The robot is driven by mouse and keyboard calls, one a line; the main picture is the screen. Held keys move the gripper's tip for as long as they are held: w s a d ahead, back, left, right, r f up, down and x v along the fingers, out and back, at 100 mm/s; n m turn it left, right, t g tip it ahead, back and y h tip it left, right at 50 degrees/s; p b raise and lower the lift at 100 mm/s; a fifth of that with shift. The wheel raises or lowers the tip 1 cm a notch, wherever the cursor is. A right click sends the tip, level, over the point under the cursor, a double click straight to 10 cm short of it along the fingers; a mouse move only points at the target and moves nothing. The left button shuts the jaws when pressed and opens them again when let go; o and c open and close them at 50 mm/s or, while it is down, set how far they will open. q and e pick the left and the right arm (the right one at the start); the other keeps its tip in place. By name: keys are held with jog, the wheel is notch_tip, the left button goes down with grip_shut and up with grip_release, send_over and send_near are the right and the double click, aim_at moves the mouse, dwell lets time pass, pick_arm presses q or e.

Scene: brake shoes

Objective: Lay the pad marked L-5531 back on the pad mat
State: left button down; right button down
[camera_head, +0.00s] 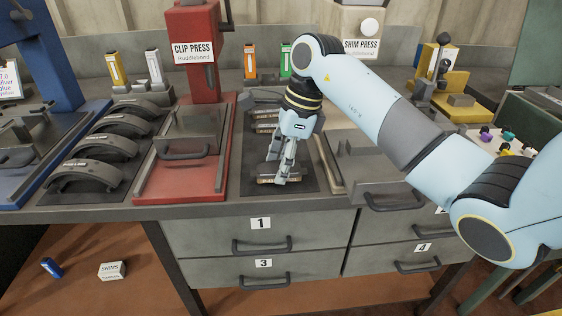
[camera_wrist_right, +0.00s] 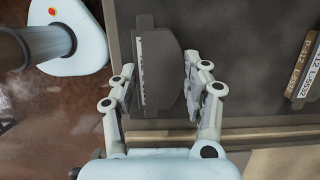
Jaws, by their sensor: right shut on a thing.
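The pad mat (camera_head: 308,176) is a dark sheet on the bench between the red clip press and the shim press. My right gripper (camera_head: 281,174) reaches down over its front part. It is shut on a dark brake pad (camera_head: 263,180), which lies low at or just above the mat; I cannot tell whether it touches. In the right wrist view this pad (camera_wrist_right: 160,72) is between the two fingers (camera_wrist_right: 158,88), with a pale label strip on its left edge; its marking is not legible. My left gripper is out of view.
Other labelled pads (camera_head: 266,128) lie further back on the mat; some also show at the right of the wrist view (camera_wrist_right: 302,72). The red clip press (camera_head: 190,130) stands left, with curved brake shoes (camera_head: 85,175) beyond it. Drawers (camera_head: 262,232) are below the bench.

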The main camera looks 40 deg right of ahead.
aim_at(297, 167)
jog(key=shift+f, duration=0.35)
jog(key=c, duration=0.6)
grip_release()
jog(key=shift+r, duration=0.1)
jog(key=shift+r, duration=0.25)
jog(key=shift+r+p, duration=0.45)
jog(key=shift+p, duration=0.1)
jog(key=v, duration=1.1)
jog(key=shift+d+r+b, duration=0.15)
jog(key=shift+r+b, duration=0.2)
jog(key=shift+b, duration=0.1)
jog(key=shift+s+f, duration=0.1)
jog(key=shift+s, duration=0.05)
